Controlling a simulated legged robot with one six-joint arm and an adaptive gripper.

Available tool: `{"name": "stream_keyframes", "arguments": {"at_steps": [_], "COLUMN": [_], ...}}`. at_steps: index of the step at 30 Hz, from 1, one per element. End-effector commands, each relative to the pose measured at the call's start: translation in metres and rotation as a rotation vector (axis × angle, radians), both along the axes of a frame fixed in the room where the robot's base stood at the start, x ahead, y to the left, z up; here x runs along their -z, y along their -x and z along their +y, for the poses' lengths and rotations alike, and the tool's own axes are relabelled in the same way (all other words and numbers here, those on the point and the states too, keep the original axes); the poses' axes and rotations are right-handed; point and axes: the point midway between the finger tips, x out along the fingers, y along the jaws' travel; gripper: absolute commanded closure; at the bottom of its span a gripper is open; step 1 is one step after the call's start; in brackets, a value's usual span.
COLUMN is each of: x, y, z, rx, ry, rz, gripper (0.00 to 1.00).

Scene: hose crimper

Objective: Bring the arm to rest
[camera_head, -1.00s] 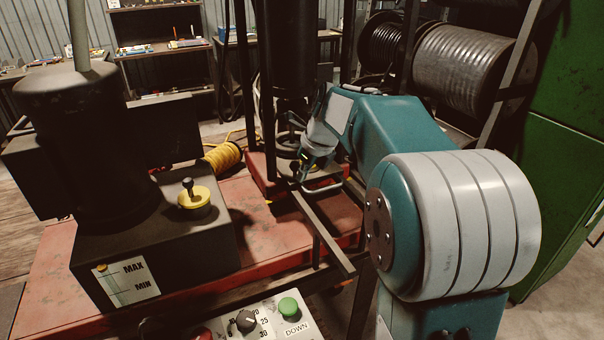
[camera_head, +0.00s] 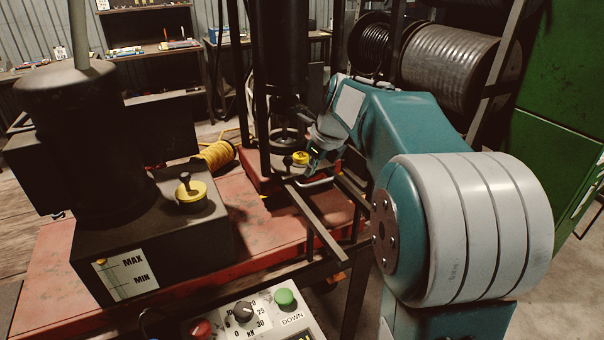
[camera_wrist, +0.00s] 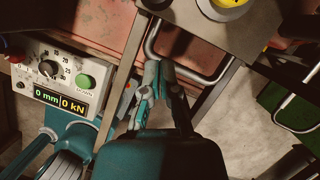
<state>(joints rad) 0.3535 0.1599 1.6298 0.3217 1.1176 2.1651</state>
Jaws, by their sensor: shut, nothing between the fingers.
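My gripper (camera_head: 310,172) is at the end of my teal and grey arm, beside the press in the head view. It is shut and empty. In the wrist view my gripper (camera_wrist: 158,70) points toward a bent metal handle (camera_wrist: 190,72) on the press frame. I cannot tell whether they touch. A yellow round piece (camera_head: 300,158) sits at the press, just left of my gripper. It also shows in the wrist view, cut off at the top edge (camera_wrist: 230,4).
A control panel (camera_head: 262,314) has a knob and a green DOWN button; its display (camera_wrist: 60,100) reads 0 mm and 0 kN. A dark tank (camera_head: 150,250) stands on the red base at left. Hose reels (camera_head: 450,70) and a green cabinet (camera_head: 565,150) stand at right.

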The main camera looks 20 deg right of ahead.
Motion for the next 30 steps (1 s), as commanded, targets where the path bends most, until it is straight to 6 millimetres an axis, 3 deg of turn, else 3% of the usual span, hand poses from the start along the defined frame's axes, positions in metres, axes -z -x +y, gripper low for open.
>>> {"name": "stream_keyframes", "arguments": {"at_steps": [9,13,23,26,30], "x": [-0.054,-0.068,-0.074,-0.075,-0.072], "y": [0.019,0.024,0.029,0.039,0.067], "z": [-0.012,-0.014,-0.012,-0.001,0.027], "rx": [0.002,0.001,-0.019,-0.123,-0.413], "ry": [0.001,0.001,0.008,0.057,0.195], "rz": [0.001,0.002,0.000,-0.023,-0.080], "gripper": [1.00,1.00,1.00,1.00,1.00]}}
